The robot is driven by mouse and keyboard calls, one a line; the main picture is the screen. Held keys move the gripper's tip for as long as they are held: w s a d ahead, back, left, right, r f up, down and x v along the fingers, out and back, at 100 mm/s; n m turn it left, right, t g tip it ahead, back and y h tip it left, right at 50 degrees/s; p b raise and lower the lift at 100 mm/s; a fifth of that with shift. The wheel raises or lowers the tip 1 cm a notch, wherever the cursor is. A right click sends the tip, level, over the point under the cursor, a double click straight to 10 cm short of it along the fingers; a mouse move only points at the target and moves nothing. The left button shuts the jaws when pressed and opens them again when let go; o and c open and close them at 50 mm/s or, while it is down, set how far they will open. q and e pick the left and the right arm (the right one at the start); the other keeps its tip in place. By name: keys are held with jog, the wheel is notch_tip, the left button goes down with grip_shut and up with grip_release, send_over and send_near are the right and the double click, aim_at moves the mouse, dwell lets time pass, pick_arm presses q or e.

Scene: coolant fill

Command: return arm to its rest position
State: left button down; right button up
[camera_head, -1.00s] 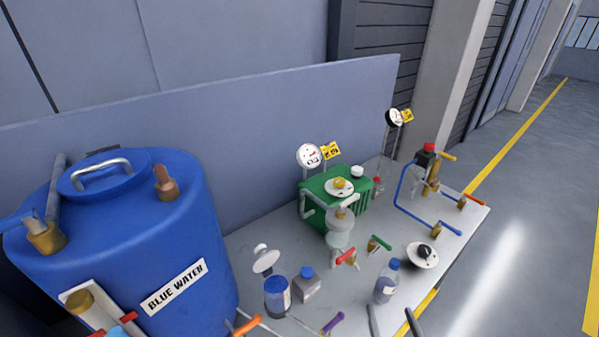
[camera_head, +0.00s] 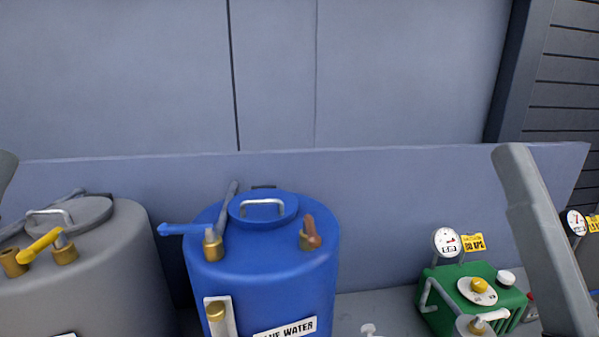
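A grey, blunt-ended bar of mine (camera_head: 547,240) rises from the lower right in the head view, in front of the back panel and the right end of the green unit. A small grey rounded piece (camera_head: 5,170) shows at the left edge and looks like part of my other arm. I cannot tell whether these are fingers or arm links. No pair of fingertips is visible, and no held object shows.
A blue drum (camera_head: 265,270) labelled BLUE WATER stands in the middle, with a grey drum (camera_head: 110,270) to its left. A green unit (camera_head: 445,300) with a white gauge (camera_head: 446,241) is at lower right. A low panel (camera_head: 400,190) runs behind them.

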notch_tip(320, 180, up, 26)
jog(key=p, duration=2.3)
jog(key=shift+p, duration=0.3)
jog(key=shift+r, duration=0.1)
